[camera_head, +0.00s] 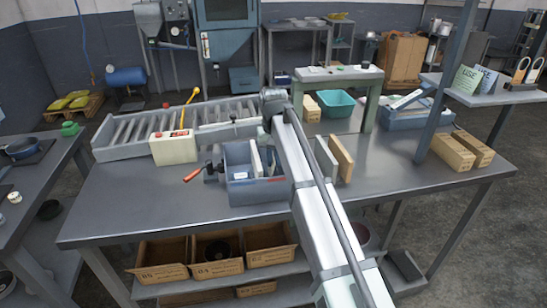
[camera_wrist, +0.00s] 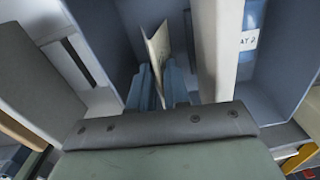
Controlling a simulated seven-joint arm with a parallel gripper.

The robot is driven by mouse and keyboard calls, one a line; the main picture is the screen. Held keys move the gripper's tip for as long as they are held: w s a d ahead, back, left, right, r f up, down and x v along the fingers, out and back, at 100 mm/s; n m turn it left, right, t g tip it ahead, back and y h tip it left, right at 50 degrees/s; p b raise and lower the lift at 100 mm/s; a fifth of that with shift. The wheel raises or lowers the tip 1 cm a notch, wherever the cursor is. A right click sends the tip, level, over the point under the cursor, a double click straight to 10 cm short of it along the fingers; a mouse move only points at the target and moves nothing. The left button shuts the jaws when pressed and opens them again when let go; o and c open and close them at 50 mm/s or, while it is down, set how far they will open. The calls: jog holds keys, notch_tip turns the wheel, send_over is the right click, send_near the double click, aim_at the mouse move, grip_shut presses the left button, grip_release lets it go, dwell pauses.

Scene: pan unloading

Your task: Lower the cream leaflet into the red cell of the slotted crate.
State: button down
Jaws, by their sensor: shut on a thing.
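My gripper (camera_wrist: 160,88) is shut on the thin cream leaflet (camera_wrist: 159,45), which stands on edge between the blue-grey fingers in the wrist view. The slotted crate (camera_head: 258,191) is a blue-grey box on the metal table in the head view. Its wall also shows in the wrist view (camera_wrist: 102,38), around the leaflet. A thicker cream slab (camera_wrist: 218,48) stands in the crate beside my gripper, apart from the leaflet. My arm hides part of the crate in the head view.
A grey panel (camera_head: 326,160) and a tan board (camera_head: 342,158) stand right of the crate. A cream box (camera_head: 173,148) and a red-handled clamp (camera_head: 194,174) are on its left. A roller conveyor (camera_head: 120,130) lies behind. The table's front left is clear.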

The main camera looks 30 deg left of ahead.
jog(key=shift+f, duration=1.1)
dwell(0.7)
jog(key=c, duration=1)
grip_release()
jog(key=shift+r, duration=0.1)
notch_tip(320, 180, up, 14)
jog(key=shift+f, duration=0.2)
